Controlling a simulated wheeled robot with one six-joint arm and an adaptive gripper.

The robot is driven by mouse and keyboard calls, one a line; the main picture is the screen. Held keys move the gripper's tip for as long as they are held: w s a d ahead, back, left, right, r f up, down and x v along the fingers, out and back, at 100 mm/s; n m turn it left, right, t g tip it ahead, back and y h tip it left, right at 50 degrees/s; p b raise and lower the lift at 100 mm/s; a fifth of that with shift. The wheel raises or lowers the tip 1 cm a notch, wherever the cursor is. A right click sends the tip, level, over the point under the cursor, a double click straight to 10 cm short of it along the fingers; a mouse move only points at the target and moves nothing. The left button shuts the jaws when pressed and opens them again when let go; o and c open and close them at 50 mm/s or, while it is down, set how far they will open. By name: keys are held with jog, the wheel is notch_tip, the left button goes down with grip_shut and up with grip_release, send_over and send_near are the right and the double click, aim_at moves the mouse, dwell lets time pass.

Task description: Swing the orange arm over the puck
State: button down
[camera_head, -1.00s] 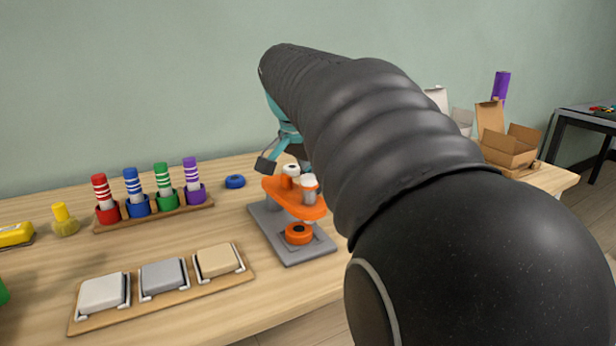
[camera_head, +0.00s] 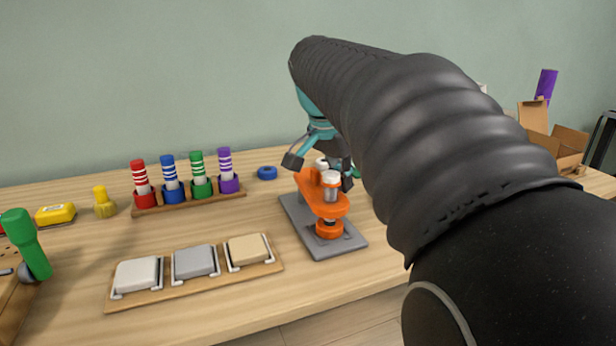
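The orange arm (camera_head: 309,186) is mounted on a grey base plate (camera_head: 340,246), with a white-topped cylinder (camera_head: 331,184) near its front end. The orange puck (camera_head: 329,229) sits on the plate. The arm's front end is directly above the puck and hides part of its top. My gripper (camera_head: 320,172) has teal fingers with dark tips. One tip is left of the orange arm, the other right of the white-topped cylinder. The fingers are apart; whether they touch the arm is unclear. My black arm hides the gripper's upper part.
A rack (camera_head: 190,201) with several coloured striped pegs stands to the left. A board (camera_head: 197,280) with three rocker pads lies in front of it. A blue ring (camera_head: 267,173) lies behind the base plate. Cardboard boxes (camera_head: 557,147) stand at right.

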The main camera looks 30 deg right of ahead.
jog(key=shift+a+f, duration=0.1)
jog(key=shift+a, duration=0.1)
jog(key=shift+d, duration=0.45)
notch_tip(320, 180, up, 10)
jog(key=p, duration=0.1)
jog(key=shift+f+p, duration=0.15)
jog(key=shift+p, duration=0.15)
jog(key=shift+d, duration=0.1)
